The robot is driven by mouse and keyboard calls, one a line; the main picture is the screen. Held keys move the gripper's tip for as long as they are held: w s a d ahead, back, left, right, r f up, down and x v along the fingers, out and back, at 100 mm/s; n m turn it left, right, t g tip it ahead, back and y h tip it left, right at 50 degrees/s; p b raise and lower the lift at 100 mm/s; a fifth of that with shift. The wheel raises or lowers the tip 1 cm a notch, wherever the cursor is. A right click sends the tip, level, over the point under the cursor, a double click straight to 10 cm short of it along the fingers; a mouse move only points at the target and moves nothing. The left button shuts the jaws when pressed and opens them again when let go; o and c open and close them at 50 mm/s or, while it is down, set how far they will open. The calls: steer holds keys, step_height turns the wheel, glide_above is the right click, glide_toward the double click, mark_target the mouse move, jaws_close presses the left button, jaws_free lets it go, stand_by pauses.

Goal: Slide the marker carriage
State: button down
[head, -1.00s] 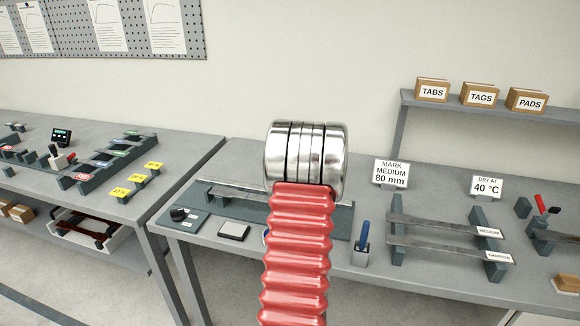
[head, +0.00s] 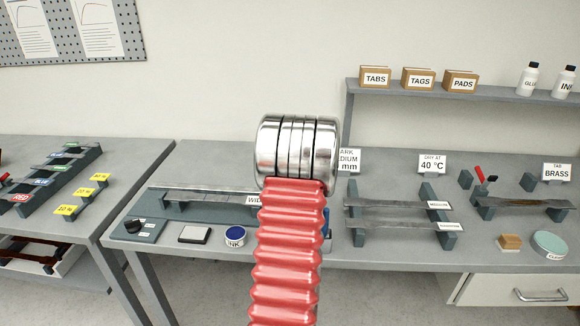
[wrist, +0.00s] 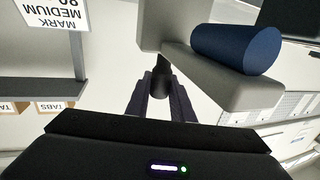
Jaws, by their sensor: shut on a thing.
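In the wrist view my gripper (wrist: 160,92) is shut on a small dark knob (wrist: 161,80). Beside it is a light grey block (wrist: 200,72) with a thick blue cylinder (wrist: 235,48) on it; this looks like the marker carriage, but I cannot tell for sure how knob and block join. In the head view my red arm hides the gripper and most of this spot. Only a sliver of blue (head: 326,222) shows at the arm's right edge. A long specimen labelled WIDE (head: 205,195) lies on the dark jig (head: 180,210) to the left.
A dial box (head: 140,229), a pad (head: 194,234) and an INK tin (head: 235,236) stand along the bench front. Specimens labelled MEDIUM (head: 395,206) and NARROW lie on racks to the right. The MARK MEDIUM sign (head: 350,162) is partly hidden by my arm.

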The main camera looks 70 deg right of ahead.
steer(key=c, duration=1.5)
jaws_free()
steer(key=shift+c, duration=0.2)
steer(key=shift+r, duration=0.15)
step_height(320, 180, up, 10)
steer(key=shift+f, duration=0.25)
